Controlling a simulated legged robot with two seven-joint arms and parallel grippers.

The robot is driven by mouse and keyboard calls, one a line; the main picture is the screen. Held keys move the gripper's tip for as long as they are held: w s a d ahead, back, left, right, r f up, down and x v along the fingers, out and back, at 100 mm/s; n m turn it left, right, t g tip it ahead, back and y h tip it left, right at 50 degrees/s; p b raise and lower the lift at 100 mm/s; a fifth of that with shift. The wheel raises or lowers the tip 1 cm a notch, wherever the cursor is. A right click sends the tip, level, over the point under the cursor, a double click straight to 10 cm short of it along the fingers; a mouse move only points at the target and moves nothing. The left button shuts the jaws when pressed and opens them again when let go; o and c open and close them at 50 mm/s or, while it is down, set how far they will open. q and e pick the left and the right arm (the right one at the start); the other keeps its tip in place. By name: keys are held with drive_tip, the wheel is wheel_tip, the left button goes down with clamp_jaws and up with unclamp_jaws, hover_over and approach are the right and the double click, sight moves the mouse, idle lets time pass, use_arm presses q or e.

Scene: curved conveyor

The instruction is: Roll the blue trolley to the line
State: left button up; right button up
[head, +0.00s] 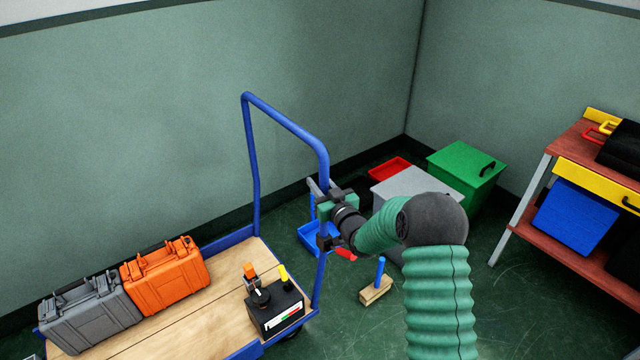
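The blue trolley (235,240) stands at the lower left, with a wooden deck and a tall blue push handle (285,122) at its far right end. My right gripper (322,208) is at the right upright of this handle, below its upper bend. Its fingers overlap the blue tube in the picture. Whether they are closed around the tube or only beside it is not clear. My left gripper is not in view. No line on the floor can be made out.
A grey case (90,315), an orange case (166,278) and a black box with a dial (275,312) ride on the deck. A wooden block with a blue peg (376,290), a green box (466,175) and a red-topped workbench (570,150) stand to the right. Walls close off the back.

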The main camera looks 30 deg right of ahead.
clamp_jaws()
drive_tip(key=shift+r, duration=0.1)
idle(0.9)
